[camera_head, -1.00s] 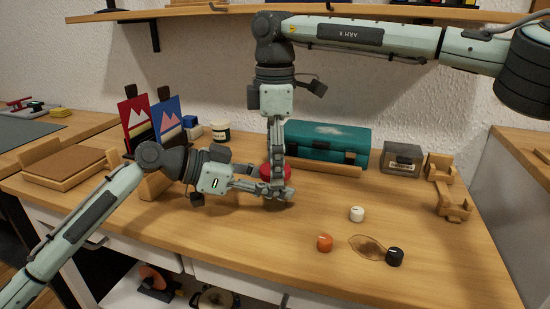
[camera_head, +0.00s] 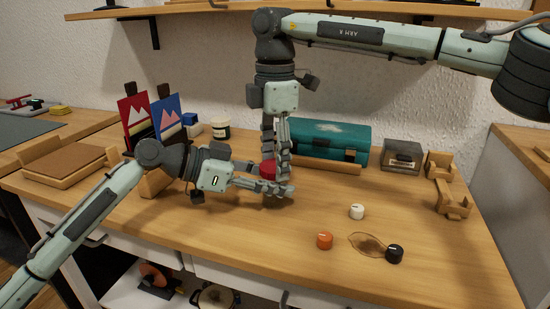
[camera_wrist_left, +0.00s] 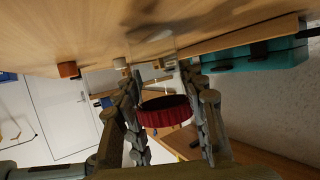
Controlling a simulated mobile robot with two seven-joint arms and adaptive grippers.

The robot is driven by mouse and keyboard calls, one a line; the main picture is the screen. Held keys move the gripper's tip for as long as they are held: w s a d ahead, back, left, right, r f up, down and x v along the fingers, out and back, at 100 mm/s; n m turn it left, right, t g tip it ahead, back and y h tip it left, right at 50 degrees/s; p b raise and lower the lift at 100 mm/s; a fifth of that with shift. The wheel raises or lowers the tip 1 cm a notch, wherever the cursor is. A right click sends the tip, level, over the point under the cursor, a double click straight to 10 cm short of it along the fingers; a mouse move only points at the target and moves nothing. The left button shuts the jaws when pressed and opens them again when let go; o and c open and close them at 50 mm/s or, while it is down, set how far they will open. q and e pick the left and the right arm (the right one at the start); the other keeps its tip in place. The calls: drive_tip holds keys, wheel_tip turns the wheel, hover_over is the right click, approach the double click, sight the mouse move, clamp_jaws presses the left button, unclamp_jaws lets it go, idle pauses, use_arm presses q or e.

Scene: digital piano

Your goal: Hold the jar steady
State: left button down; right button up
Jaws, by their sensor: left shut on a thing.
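The jar shows mainly as its red lid (camera_head: 268,170), low over the middle of the bench; its body is mostly hidden by my fingers. My left gripper (camera_head: 272,188) comes in from the left and is shut on the jar. In the left wrist view the ribbed red lid (camera_wrist_left: 165,110) sits between the two left fingers (camera_wrist_left: 168,100). My right gripper (camera_head: 276,165) points straight down from above, with its fingers at the lid and partly hiding it. I cannot tell whether they press on it.
A teal case (camera_head: 330,143) stands behind, with a grey box (camera_head: 402,157) and wooden holders (camera_head: 452,200) to its right. White (camera_head: 357,211), orange (camera_head: 324,240) and black (camera_head: 394,253) knobs lie at the front right. Two picture cards (camera_head: 150,125) stand behind my left arm.

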drive_tip(key=o, duration=0.5)
drive_tip(key=shift+r, duration=0.1)
wheel_tip(320, 180, up, 4)
drive_tip(key=shift+r, duration=0.2)
drive_tip(key=shift+c, duration=0.5)
wheel_tip(320, 180, up, 3)
drive_tip(key=shift+r+n, duration=0.15)
drive_tip(key=shift+n, duration=0.35)
drive_tip(key=shift+f, duration=3.95)
drive_tip(key=shift+c, duration=0.2)
drive_tip(key=c, duration=1)
drive_tip(key=o, duration=1.1)
